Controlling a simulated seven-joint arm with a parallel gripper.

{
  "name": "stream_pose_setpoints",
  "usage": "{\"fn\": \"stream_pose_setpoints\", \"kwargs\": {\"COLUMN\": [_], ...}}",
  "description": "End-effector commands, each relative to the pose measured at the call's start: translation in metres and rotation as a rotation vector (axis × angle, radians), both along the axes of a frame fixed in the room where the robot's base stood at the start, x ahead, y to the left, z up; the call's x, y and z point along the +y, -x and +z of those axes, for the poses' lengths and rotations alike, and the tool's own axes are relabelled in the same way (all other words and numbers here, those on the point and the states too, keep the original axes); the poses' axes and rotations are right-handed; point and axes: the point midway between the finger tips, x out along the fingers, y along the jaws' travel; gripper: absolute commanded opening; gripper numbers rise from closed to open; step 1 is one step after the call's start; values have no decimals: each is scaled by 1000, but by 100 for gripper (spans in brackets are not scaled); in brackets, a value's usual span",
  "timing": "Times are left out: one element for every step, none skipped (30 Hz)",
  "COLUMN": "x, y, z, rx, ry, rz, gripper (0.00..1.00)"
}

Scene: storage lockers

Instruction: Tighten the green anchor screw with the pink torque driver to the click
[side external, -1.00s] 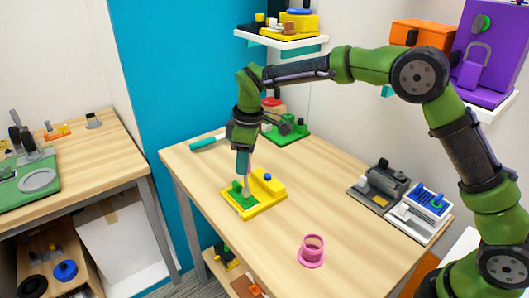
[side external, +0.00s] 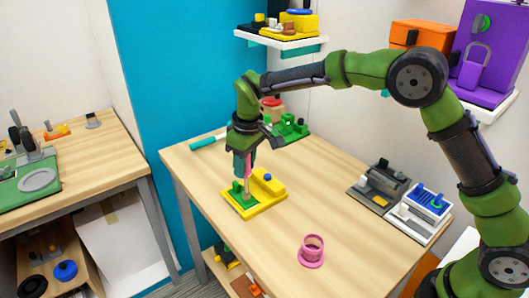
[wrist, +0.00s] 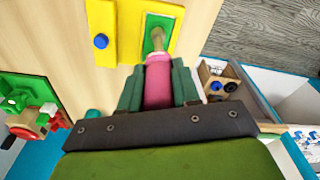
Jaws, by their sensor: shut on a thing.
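My gripper (side external: 243,165) is shut on the pink torque driver (wrist: 158,80), which also shows as a thin pink strip between the fingers in the side view (side external: 248,164). The driver's pale shaft (side external: 246,187) points down at the green plate (side external: 238,203) on the yellow base (side external: 270,201). In the wrist view the shaft (wrist: 157,42) ends over the green plate (wrist: 165,22). The green anchor screw is hard to tell from the green plate, and I cannot tell whether the tip touches it.
A blue knob (side external: 267,177) stands on the yellow base. A pink ring-shaped holder (side external: 312,250) stands empty toward the front. Grey and white fixtures (side external: 380,186) sit at the right edge, and a green fixture (side external: 290,128) sits behind my gripper. The table between is clear.

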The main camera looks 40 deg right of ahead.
Motion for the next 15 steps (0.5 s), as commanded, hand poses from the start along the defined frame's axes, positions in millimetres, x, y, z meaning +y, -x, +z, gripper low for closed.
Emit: {"fn": "stream_pose_setpoints", "kwargs": {"x": [0, 0, 0, 0, 0, 0, 0, 0, 0, 0, 0, 0, 0, 1, 0], "y": [0, 0, 0, 0, 0, 0, 0, 0, 0, 0, 0, 0, 0, 0, 0], "z": [0, 0, 0, 0, 0, 0, 0, 0, 0, 0, 0, 0, 0, 0, 0], "rx": [-1, -1, -1, -1, -1, -1, -1, -1, -1, 0, 0, 0, -1, -1, -1], "ry": [0, 0, 0, 0, 0, -1, -1, 0, -1, 0, 0, 1, 1, 1, 1], "rz": [-16, -22, -25, -25, -24, -24, -24, -24, -31, -44, -66, -111, -150, -192, -251], "gripper": [0, 0, 0, 0, 0, 0, 0, 0, 0, 0, 0, 0, 0, 0, 0]}}
